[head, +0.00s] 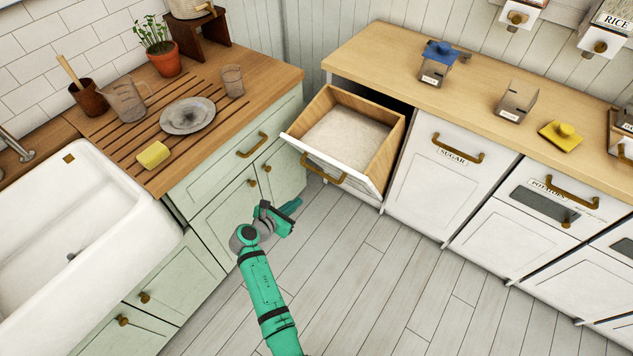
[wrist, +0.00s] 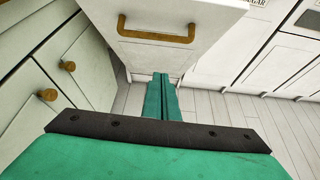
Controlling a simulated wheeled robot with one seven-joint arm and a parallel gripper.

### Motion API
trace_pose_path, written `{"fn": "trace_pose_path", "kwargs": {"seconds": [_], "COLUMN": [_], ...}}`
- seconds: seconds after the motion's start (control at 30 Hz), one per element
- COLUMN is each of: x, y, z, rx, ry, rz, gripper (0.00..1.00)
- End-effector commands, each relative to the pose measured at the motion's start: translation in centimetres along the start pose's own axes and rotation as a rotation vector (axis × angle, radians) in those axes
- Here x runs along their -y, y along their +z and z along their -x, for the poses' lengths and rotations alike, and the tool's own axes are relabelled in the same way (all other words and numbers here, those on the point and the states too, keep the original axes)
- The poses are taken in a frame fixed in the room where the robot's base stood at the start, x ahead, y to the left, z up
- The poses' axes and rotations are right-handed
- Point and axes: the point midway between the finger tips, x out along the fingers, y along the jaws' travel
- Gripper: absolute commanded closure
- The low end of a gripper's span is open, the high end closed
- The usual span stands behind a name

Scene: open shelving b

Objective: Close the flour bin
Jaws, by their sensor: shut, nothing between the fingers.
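The flour bin (head: 393,157) is a white tilt-out bin with a wooden inside, full of pale flour. It stands tipped open at the left end of the right-hand counter. Its brass handle (head: 323,170) is on the front panel, and the handle also shows in the wrist view (wrist: 156,30). My gripper (head: 296,204) is shut and empty, low in front of the bin and below its handle. In the wrist view its fingers (wrist: 160,78) point toward the lower part of the bin front, apart from the handle. Whether the fingertips touch the panel cannot be told.
Green cabinets (head: 222,201) with brass knobs stand close on the left, by a white sink (head: 150,215). The shut sugar bin (head: 440,180) is to the right of the flour bin. The plank floor (head: 390,290) in front is clear.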

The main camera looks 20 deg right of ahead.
Motion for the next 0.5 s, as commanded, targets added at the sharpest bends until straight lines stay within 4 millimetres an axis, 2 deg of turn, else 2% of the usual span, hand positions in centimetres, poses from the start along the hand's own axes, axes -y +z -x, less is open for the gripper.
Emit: {"fn": "trace_pose_path", "kwargs": {"seconds": [0.1,0.27,0.5], "x": [-0.5,-0.6,-0.3], "y": [0.9,1.0,1.1], "z": [-0.2,-1.5,-5.9], "rx": [0.012,0.014,0.012], "ry": [-0.015,-0.019,-0.022], "rz": [0.031,0.037,0.034], "gripper": [1.00,1.00,1.00]}}
